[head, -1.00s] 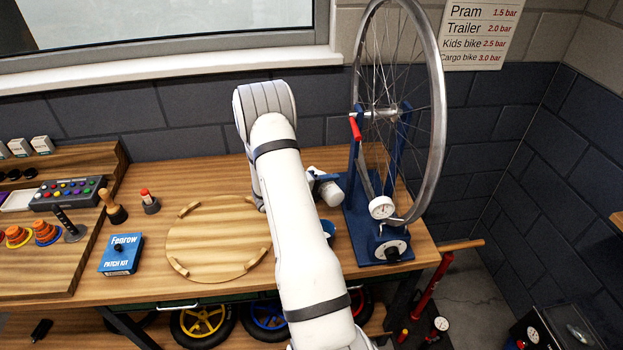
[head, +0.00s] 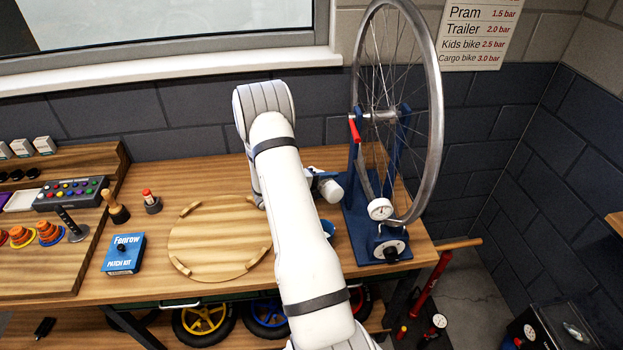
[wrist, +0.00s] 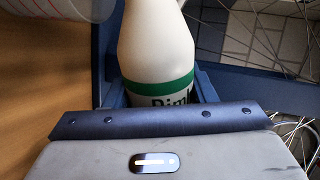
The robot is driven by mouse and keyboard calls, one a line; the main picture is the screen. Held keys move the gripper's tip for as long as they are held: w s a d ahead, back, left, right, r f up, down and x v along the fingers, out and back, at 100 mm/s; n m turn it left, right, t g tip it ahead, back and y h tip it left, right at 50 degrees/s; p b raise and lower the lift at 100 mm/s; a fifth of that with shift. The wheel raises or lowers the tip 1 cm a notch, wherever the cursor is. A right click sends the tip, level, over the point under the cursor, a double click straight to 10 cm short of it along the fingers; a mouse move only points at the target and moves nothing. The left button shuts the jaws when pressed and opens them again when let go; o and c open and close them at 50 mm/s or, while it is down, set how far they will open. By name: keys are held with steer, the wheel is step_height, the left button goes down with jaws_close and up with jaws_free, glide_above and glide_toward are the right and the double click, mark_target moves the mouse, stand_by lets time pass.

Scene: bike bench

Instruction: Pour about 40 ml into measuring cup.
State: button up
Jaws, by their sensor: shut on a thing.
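A white bottle (wrist: 155,35) with a green band and partly hidden dark lettering stands out in the wrist view. My gripper (wrist: 154,82) is shut on it, with a dark blue finger on each side. In the head view the bottle (head: 332,191) shows as a small pale shape beside my gripper (head: 317,177), left of the wheel stand, and looks tilted. A clear measuring cup (wrist: 85,8) with red marks is cut off at the wrist view's upper left, close to the bottle. My arm hides most of this area in the head view. Any liquid level cannot be read.
A blue truing stand (head: 375,225) with a bike wheel (head: 432,130) stands right of the bottle. A round wooden board (head: 215,240), a blue patch kit box (head: 124,253) and a pegged tray (head: 60,265) lie to the left. A blue item (head: 328,227) shows partly behind my arm.

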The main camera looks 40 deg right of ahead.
steer(key=shift+r, duration=0.2)
stand_by(0.5)
steer(key=shift+a+r+n, duration=0.1)
steer(key=shift+a+n, duration=0.05)
steer(key=shift+n, duration=0.15)
steer(key=shift+s+d+r+g, duration=0.1)
steer(key=shift+s+d+g, duration=0.1)
steer(key=shift+g, duration=0.1)
stand_by(0.5)
steer(key=shift+w+r+n, duration=0.15)
steer(key=shift+r+n, duration=0.05)
steer(key=shift+n, duration=0.1)
stand_by(0.7)
steer(key=f+b, duration=0.1)
steer(key=f+m+b, duration=0.2)
steer(key=shift+s+t, duration=0.3)
steer(key=shift+t, duration=0.1)
steer(key=shift+m+t+b, duration=0.3)
steer(key=shift+m+b, duration=0.1)
steer(key=shift+b, duration=0.25)
steer(key=shift+s+a+r+m, duration=0.1)
steer(key=shift+r+m, duration=0.2)
steer(key=shift+r, duration=0.1)
steer(key=f+m+b, duration=0.1)
steer(key=b, duration=0.2)
steer(key=shift+f, duration=0.1)
steer(key=shift+f+m+t+b, duration=0.1)
steer(key=shift+m+t+b, duration=0.2)
steer(key=shift+b, duration=0.05)
